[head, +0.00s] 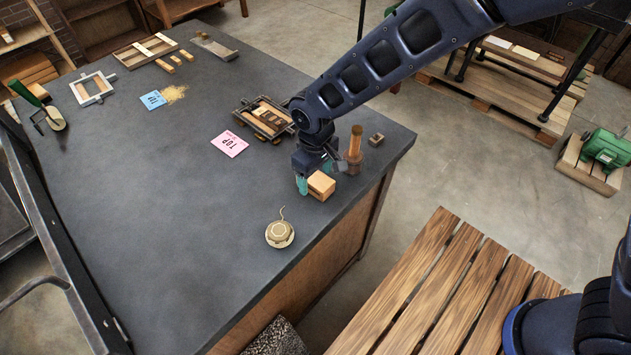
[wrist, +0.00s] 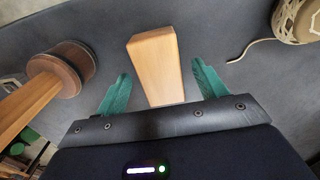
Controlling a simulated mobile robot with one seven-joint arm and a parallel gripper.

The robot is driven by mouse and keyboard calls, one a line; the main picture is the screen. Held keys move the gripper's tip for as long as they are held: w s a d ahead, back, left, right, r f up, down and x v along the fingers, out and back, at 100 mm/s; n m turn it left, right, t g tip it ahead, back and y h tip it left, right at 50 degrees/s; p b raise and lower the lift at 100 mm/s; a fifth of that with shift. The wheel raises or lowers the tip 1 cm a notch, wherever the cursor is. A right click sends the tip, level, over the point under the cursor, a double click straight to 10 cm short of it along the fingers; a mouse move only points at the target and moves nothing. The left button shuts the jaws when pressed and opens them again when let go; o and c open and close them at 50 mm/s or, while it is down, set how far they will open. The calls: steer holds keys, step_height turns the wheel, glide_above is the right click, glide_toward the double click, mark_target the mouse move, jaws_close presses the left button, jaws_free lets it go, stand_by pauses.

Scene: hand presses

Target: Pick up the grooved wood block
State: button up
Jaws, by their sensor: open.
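A light wood block (head: 321,185) stands on the dark bench near its right front edge; no groove shows clearly on it. In the wrist view the same block (wrist: 155,65) lies between the two teal fingers of my gripper (wrist: 160,75), with a gap on each side. My gripper (head: 320,177) is open in the head view, low over the block, with one teal finger at its left. The arm's wrist hides part of the far side of the block.
A wood-handled round tool (head: 354,150) stands close to the right of the block; it also shows in the wrist view (wrist: 60,70). A small round corded item (head: 279,234) sits at the front left. A pink card (head: 229,144) and a framed tray (head: 264,118) lie farther back. The bench's left middle is clear.

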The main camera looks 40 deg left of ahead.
steer(key=shift+f, duration=0.8)
steer(key=c, duration=1.1)
steer(key=shift+r, duration=0.15)
